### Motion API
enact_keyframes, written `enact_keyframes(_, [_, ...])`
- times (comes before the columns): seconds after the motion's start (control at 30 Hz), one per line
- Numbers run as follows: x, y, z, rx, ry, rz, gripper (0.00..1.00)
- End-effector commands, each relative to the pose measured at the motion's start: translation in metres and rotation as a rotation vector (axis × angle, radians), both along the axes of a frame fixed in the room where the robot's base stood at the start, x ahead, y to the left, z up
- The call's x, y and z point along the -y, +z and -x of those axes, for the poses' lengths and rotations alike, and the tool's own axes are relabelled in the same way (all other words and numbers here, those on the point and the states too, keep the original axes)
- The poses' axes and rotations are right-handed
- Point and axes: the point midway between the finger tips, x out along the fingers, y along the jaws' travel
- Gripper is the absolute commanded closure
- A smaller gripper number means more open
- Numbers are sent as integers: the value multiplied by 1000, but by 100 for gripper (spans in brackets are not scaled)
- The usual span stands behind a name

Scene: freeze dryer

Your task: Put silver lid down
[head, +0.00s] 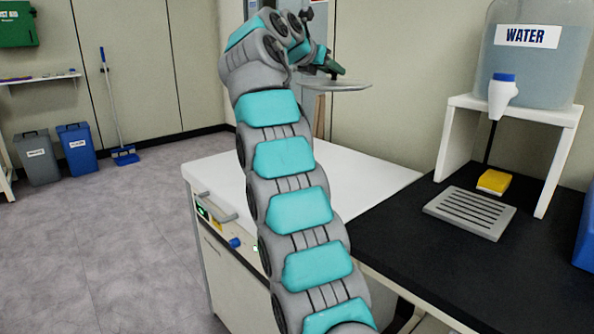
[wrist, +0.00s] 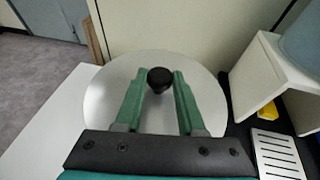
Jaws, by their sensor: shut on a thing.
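The silver lid (wrist: 210,95) is a round flat disc with a black knob (wrist: 159,79) at its middle. My gripper (wrist: 157,84) has green fingers on both sides of the knob and is shut on it. In the head view the lid (head: 345,87) shows nearly edge-on, held level in the air above the white top of the freeze dryer (head: 370,170). My gripper (head: 334,68) is partly hidden there behind my arm's end.
To the right is a black counter (head: 400,245) with a grey drain grate (head: 470,212), a yellow sponge (head: 494,181) and a WATER tank (head: 530,65) on a white stand (head: 560,115). The white top has clear room. A wall stands behind it.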

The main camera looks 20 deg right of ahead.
Motion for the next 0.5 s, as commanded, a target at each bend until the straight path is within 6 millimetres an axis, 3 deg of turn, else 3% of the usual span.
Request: enact_keyframes(0.5, [5,-3,-3,2,22,-5,100])
